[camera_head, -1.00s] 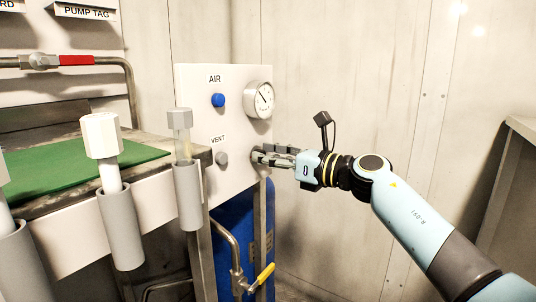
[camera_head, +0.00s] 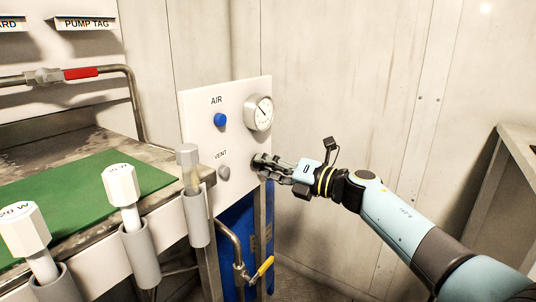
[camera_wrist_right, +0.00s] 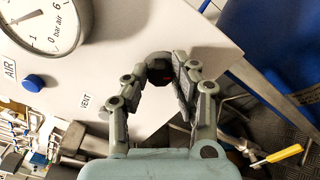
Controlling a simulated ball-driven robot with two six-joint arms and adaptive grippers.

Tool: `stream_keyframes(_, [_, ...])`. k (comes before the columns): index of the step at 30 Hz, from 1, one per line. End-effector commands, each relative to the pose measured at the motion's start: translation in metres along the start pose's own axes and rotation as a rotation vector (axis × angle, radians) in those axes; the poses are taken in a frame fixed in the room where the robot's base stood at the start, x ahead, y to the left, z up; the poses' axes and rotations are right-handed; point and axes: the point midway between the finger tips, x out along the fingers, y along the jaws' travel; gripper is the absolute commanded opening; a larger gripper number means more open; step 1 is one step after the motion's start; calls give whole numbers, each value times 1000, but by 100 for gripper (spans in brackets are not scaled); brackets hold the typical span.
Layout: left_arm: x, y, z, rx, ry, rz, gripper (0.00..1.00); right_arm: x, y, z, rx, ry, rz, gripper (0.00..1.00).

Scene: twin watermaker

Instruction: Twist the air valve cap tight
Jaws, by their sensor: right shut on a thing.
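My right gripper (camera_head: 258,162) is at the right edge of the white panel (camera_head: 198,140), to the right of the VENT knob. In the right wrist view, its fingers are shut around a dark round cap (camera_wrist_right: 160,74) with a small red mark, at the panel's face. I take this for the air valve cap; no label shows beside it, and the fingers cover its sides. In the head view the fingers hide most of it. My left gripper is not in view.
The panel carries a blue AIR knob (camera_head: 220,120), a grey VENT knob (camera_head: 224,172) and a round gauge (camera_head: 259,113). Several hex-headed tools stand in grey holders at the left, before a green mat (camera_head: 75,190). A yellow-handled valve (camera_head: 264,266) sits below. Open floor lies right.

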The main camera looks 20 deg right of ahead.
Motion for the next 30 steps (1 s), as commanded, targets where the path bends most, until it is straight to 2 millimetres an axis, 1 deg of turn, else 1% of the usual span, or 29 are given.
stream_keyframes(1, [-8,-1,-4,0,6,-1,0,0,3,3,45,0,-1,0])
stream_keyframes(9, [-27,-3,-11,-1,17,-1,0,0,1,3,301,0,-1,0])
stream_keyframes(30, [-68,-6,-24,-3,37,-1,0,0,-2,0,966,-1,-2,0])
